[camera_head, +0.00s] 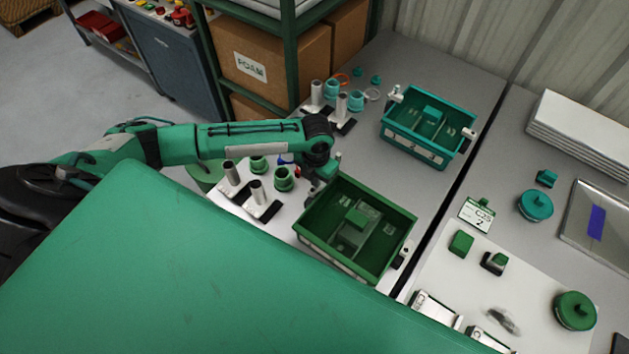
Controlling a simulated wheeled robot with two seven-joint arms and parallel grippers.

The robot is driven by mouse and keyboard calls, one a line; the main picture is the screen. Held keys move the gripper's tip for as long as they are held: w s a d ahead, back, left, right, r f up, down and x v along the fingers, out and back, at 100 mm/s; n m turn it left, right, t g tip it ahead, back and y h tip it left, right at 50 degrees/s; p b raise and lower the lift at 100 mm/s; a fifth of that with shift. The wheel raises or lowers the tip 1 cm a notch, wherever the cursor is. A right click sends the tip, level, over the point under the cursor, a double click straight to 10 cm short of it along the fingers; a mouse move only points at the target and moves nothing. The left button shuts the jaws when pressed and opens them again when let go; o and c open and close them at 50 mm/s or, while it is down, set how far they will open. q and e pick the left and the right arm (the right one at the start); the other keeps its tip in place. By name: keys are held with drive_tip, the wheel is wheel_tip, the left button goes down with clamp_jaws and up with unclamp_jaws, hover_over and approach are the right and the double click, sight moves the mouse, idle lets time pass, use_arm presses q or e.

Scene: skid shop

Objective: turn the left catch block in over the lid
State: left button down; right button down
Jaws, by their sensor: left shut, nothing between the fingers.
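A green crate (310,236) stands on the worktop in the middle of the view. Inside its walls a small green block and grey pieces show; I cannot tell whether a clear lid covers them. A pale catch block (405,250) with a dark spot sits outside its right end. The left catch block is not clearly visible; my left wrist and gripper cover the crate's left end. My left gripper (314,188) is shut and empty, pointing down close beside that end. I cannot tell whether it touches anything. My right gripper is out of view.
A teal crate (409,151) with pale end blocks stands behind. Dark-topped posts and green cups (283,182) crowd the left of the green crate. A shelf with a FOAM box (266,66) rises behind the arm. The right worktop holds a label card (477,213), knobbed discs and a tray.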

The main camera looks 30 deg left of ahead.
use_arm(q)
drive_tip(key=shift+w+a, duration=0.25)
drive_tip(key=shift+a, duration=0.4)
drive_tip(key=shift+w+a, duration=0.2)
drive_tip(key=shift+a, duration=0.4)
drive_tip(key=shift+f, duration=0.2)
drive_tip(key=shift+f+b, duration=0.35)
drive_tip(key=shift+f, duration=0.25)
